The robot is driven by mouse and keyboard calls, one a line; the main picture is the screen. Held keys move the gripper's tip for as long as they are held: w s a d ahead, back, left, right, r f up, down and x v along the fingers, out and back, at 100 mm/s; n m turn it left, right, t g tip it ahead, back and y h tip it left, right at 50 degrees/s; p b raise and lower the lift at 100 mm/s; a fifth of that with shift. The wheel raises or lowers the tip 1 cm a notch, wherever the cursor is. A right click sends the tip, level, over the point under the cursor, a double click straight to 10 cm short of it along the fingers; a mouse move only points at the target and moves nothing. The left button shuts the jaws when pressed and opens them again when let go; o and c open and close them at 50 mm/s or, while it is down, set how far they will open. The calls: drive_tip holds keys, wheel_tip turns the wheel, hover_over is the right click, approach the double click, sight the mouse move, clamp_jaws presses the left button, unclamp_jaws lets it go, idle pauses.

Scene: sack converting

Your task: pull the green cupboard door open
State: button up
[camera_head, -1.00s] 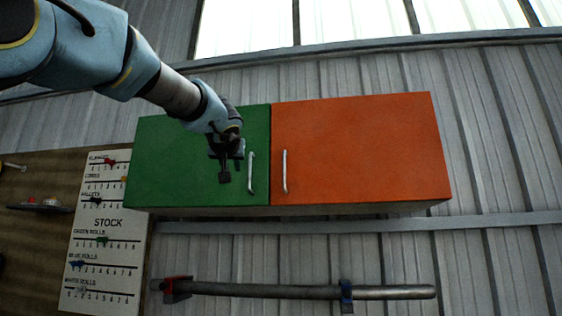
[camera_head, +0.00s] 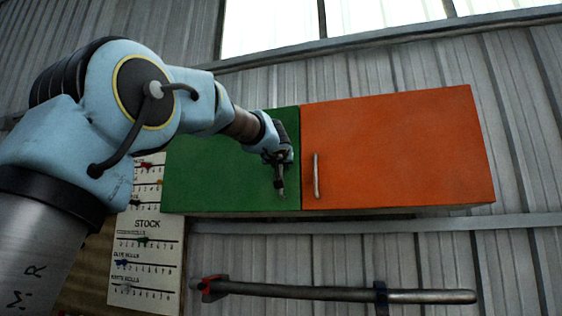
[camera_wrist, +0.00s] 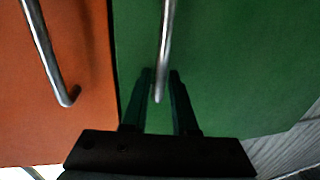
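The green cupboard door (camera_head: 215,180) is shut, flush beside the orange door in the head view. Its upright metal handle is mostly hidden behind my gripper (camera_head: 280,178) there. In the wrist view the green door (camera_wrist: 235,60) fills the right side, and its handle (camera_wrist: 165,35) runs down from the top edge. My gripper (camera_wrist: 160,77) is open, with its two dark fingers on either side of the handle's near end. A narrow gap seems to show on each side, so the fingers look not closed on it.
The orange door (camera_head: 400,150) with its own handle (camera_head: 317,176) adjoins on the right; that handle also shows in the wrist view (camera_wrist: 47,55). A stock board (camera_head: 147,255) hangs at lower left. A metal bar (camera_head: 330,293) runs along the wall below the cupboard.

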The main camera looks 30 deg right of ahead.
drive_tip(key=shift+w, duration=0.1)
clamp_jaws()
idle(1.4)
